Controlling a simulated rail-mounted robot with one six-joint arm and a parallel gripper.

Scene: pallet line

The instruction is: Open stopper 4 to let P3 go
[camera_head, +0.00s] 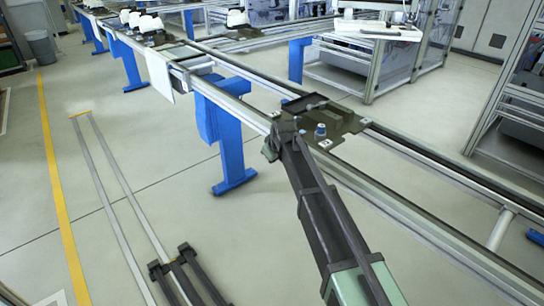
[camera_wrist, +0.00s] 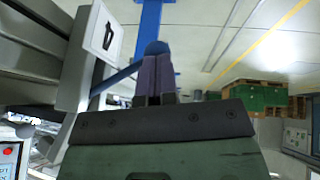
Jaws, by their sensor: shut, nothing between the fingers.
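My gripper (camera_head: 272,147) is at the near edge of the conveyor in the head view, beside a dark flat carrier (camera_head: 345,122) with a small blue-topped knob (camera_head: 320,130). The wrist view shows its two fingers (camera_wrist: 157,52) closed together and empty, in front of a blue support leg (camera_wrist: 150,18). A white plate (camera_wrist: 103,32) with a black mark stands left of the fingers; I cannot read the mark. No label for stopper 4 or P3 is legible, so I cannot tell which parts they are. My arm hides part of the near rail.
The conveyor rail (camera_head: 440,205) crosses from upper left to lower right on blue legs (camera_head: 228,140). A white panel (camera_head: 157,72) hangs on its near side. Several white-topped carriers (camera_head: 150,24) stand farther up the line. The floor on the left is open, with a yellow line (camera_head: 59,190).

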